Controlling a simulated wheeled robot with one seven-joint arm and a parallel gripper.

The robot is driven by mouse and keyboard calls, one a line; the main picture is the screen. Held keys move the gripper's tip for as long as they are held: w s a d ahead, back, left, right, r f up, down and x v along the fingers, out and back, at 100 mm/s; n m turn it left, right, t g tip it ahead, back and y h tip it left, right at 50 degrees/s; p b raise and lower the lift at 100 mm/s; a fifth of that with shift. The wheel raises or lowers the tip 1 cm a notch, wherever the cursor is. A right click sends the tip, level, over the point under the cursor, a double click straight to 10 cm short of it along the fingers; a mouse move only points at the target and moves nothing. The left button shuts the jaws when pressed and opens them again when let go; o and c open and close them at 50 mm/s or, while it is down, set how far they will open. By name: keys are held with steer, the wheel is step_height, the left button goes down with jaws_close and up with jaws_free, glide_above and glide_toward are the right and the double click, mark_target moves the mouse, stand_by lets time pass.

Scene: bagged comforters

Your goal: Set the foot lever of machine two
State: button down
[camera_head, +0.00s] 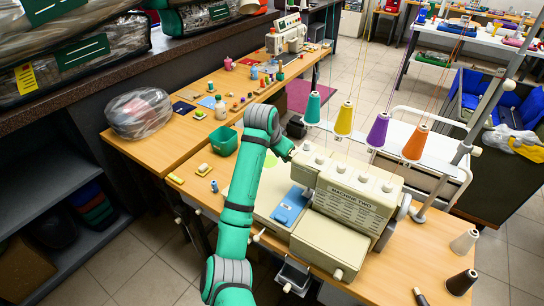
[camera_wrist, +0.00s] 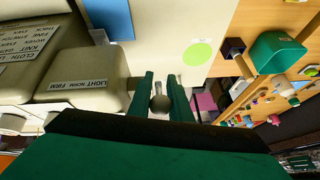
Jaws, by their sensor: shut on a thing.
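Machine two (camera_head: 345,200) is a cream sewing machine on the wooden table in the head view. Its nameplate reads MACHINE TWO. In the wrist view its cream head (camera_wrist: 95,82) carries a label reading LIGHT NORM FIRM. My gripper (camera_wrist: 160,80) has its two green fingers either side of a small grey rounded knob (camera_wrist: 160,103), which appears to be the end of the foot lever. The fingers are shut on it. The lever's shaft is mostly hidden. In the head view my arm and the machine hide the fingertips and the lever.
Cones of thread, including a teal one (camera_head: 313,107), stand above the machine close to my wrist. A blue cloth (camera_head: 290,206) lies on the machine bed. A green bin (camera_head: 223,140) and small sewing items are on the table to the left. A bagged bundle (camera_head: 140,113) lies further left.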

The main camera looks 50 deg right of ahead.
steer(key=shift+w+r, duration=0.1)
stand_by(0.3)
steer(key=c, duration=1.8)
jaws_free()
steer(key=shift+c, duration=0.2)
steer(key=v, duration=1)
steer(key=shift+a+r, duration=0.2)
steer(key=shift+r, duration=0.1)
